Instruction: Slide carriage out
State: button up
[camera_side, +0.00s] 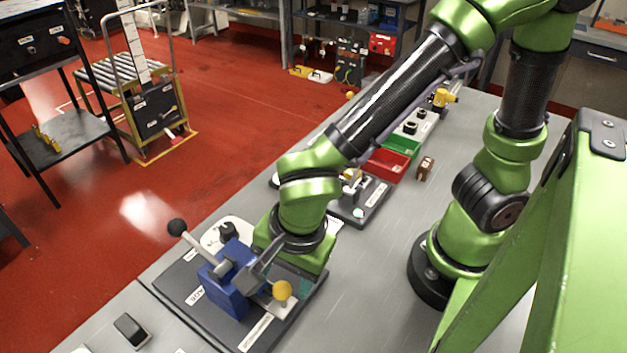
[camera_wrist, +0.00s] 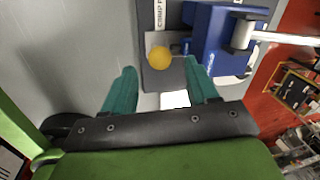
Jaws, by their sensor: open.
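The blue fixture (camera_side: 228,283) stands on a dark base plate (camera_side: 185,283) at the lower middle of the side view. A lever with a black ball (camera_side: 177,227) rises from it to the upper left. A yellow ball knob (camera_side: 282,290) sits on a light plate at its right, which appears to be the carriage. In the wrist view the knob (camera_wrist: 159,58) shows between and just beyond the teal fingertips of my gripper (camera_wrist: 160,68), beside the blue block (camera_wrist: 205,38). My gripper is open, with no finger visibly gripping the knob. Contact cannot be told.
A second dark fixture (camera_side: 372,203), a red bin (camera_side: 387,164), a green bin (camera_side: 402,146) and a small brown part (camera_side: 425,168) stand farther along the grey table (camera_side: 360,290). A small black device (camera_side: 132,330) lies at the near left. The table right of the fixture is clear.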

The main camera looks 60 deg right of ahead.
aim_at(283, 286)
jog(key=shift+w+a+f, duration=0.1)
jog(key=shift+w+f, duration=0.1)
jog(key=shift+f, duration=0.75)
jog(key=shift+w+f, duration=0.2)
jog(key=shift+f, duration=0.75)
grip_shut()
